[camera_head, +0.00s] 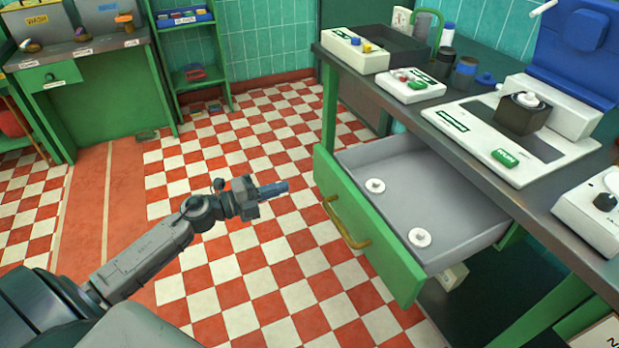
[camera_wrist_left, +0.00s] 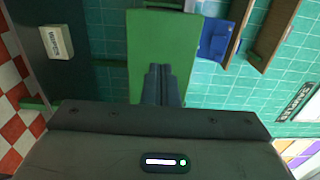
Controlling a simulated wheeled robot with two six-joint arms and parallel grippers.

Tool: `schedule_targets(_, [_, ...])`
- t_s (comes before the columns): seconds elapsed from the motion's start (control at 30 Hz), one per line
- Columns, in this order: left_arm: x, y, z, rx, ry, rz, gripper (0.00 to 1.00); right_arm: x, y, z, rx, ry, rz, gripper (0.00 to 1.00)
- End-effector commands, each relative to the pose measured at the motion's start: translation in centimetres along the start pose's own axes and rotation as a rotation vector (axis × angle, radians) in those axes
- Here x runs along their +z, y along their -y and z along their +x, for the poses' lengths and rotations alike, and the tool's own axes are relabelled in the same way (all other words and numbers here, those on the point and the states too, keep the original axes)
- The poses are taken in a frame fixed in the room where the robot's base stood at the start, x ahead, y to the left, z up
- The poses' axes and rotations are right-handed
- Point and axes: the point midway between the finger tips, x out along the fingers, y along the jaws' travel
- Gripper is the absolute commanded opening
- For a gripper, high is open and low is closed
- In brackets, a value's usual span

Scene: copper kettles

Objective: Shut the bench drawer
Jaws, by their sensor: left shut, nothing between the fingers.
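The bench drawer (camera_head: 345,211) stands pulled out from under the dark-topped bench (camera_head: 455,152). Its front is green with a curved brass handle (camera_head: 345,226), and its grey inside shows. Two white round pieces (camera_head: 375,186) (camera_head: 420,237) lie on the drawer floor. My left gripper (camera_head: 284,187) is shut and empty, to the left of the drawer front and apart from it, pointing towards it. In the left wrist view, the closed fingers (camera_wrist_left: 160,72) show against a green panel. My right gripper is not in view.
On the bench top stand a white unit with a dark block (camera_head: 523,114), a small control box (camera_head: 414,85) and a blue panel (camera_head: 577,50). A green side bench (camera_head: 75,70) and shelf stand at the back left. Checkered floor left of the drawer is clear.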

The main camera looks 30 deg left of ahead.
Motion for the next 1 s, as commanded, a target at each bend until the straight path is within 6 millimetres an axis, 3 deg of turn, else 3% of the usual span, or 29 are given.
schedule_targets(0.3, [0.0, 0.3, 4.9, -0.004, 0.002, -0.003, 0.00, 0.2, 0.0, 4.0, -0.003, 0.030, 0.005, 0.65])
schedule_targets(0.5, [0.0, 0.1, 7.3, -0.003, 0.001, -0.003, 0.00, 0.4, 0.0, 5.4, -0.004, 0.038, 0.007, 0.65])
schedule_targets(0.7, [0.0, 0.0, 8.4, 0.000, 0.001, -0.003, 0.00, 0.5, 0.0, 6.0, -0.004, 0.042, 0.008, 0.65])
schedule_targets(1.0, [0.0, 0.0, 8.5, 0.000, 0.001, -0.001, 0.00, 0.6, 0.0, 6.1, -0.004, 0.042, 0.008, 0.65])
